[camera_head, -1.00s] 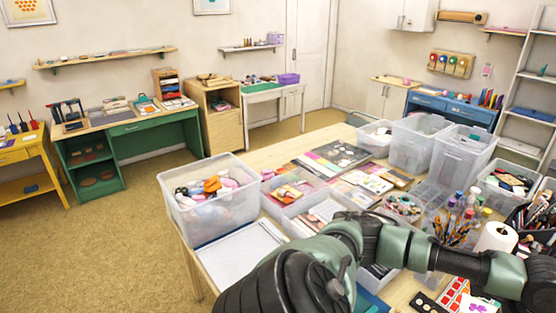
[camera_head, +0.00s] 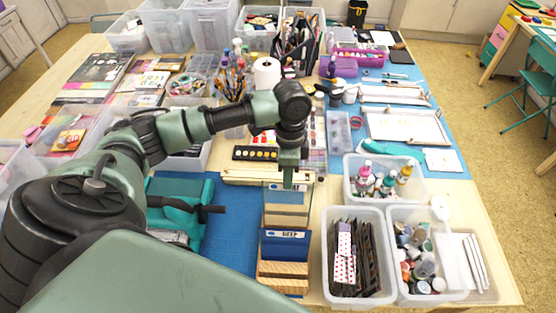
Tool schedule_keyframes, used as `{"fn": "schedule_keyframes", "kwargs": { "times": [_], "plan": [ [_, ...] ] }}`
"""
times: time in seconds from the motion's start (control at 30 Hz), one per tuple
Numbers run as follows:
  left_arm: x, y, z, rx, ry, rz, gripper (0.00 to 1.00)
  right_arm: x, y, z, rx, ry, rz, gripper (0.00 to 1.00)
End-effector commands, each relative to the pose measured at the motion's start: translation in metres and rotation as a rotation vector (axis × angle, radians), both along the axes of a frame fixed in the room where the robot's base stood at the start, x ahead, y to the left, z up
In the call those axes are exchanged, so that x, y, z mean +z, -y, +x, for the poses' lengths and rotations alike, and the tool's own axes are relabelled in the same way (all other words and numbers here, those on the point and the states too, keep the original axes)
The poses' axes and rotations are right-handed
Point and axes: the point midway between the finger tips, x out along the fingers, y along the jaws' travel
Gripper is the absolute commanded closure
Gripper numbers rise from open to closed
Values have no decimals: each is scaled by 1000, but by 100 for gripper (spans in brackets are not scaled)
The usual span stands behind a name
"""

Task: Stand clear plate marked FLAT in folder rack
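A wooden slotted rack (camera_head: 283,284) stands near the table's front edge. A blue plate labelled DEEP (camera_head: 286,247) stands upright in it. Behind it is a clear, pale plate (camera_head: 287,214), also upright, with a bluish strip along its top; I cannot read any marking there. My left gripper (camera_head: 288,184) points down at the clear plate's top edge, and one finger overlaps that edge. Whether the fingers are closed on the plate is hidden. The plate's lower edge is hidden behind the blue one, so its seating cannot be seen. My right gripper is out of view.
Right of the rack is a clear bin with dark folders (camera_head: 368,265), beside a bin of jars (camera_head: 420,262) and a bin of bottles (camera_head: 380,180). A paint palette (camera_head: 262,153) lies behind my gripper.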

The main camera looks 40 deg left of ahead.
Motion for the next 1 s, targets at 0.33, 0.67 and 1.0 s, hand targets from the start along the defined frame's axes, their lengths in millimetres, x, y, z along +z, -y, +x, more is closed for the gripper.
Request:
{"fn": "schedule_keyframes", "kwargs": {
  "times": [0.33, 0.67, 1.0],
  "plan": [
    [-37, 3, -5, -1, -1, -1, 100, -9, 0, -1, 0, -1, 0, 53],
    [-59, 4, -7, 0, 1, 0, 100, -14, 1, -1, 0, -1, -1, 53],
    [-62, 5, -8, 0, 3, 1, 100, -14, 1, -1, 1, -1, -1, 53]
  ]
}}
